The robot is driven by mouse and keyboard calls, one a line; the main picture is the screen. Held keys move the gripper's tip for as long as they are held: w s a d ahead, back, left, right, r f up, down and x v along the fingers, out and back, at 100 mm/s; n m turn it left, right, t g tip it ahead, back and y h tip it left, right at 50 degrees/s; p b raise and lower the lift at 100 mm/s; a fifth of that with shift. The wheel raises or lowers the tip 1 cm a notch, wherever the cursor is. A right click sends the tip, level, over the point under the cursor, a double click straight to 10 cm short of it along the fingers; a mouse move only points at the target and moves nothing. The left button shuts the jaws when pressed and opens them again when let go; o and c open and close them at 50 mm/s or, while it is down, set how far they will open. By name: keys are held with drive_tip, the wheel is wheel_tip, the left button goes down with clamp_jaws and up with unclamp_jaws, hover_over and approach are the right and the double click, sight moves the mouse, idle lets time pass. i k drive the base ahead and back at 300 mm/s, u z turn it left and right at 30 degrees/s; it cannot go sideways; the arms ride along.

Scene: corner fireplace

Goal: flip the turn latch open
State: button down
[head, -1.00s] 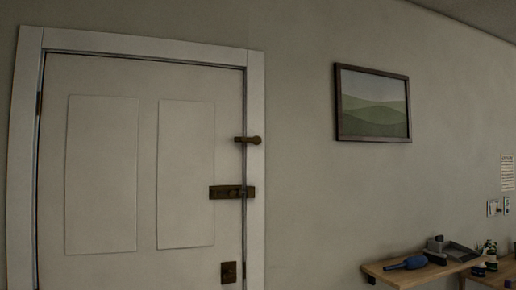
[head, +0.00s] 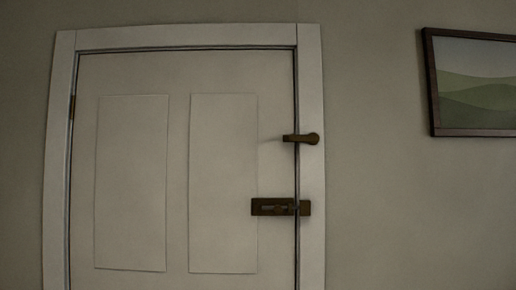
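The turn latch (head: 301,139) is a dark bronze lever on the right side of the door frame in the head view. Its round end sits on the frame and its arm points left, lying level across the gap onto the door's edge. The white door (head: 178,180) with two tall panels looks closed. My gripper is not in view.
A dark slide bolt (head: 280,207) is mounted below the latch and spans the door and the frame (head: 312,240). A framed landscape picture (head: 475,84) hangs on the wall to the right. The floor is out of view.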

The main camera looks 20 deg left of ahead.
sight(292, 138)
drive_tip(key=u, duration=0.9)
drive_tip(key=i, duration=0.8)
drive_tip(key=u, duration=0.9)
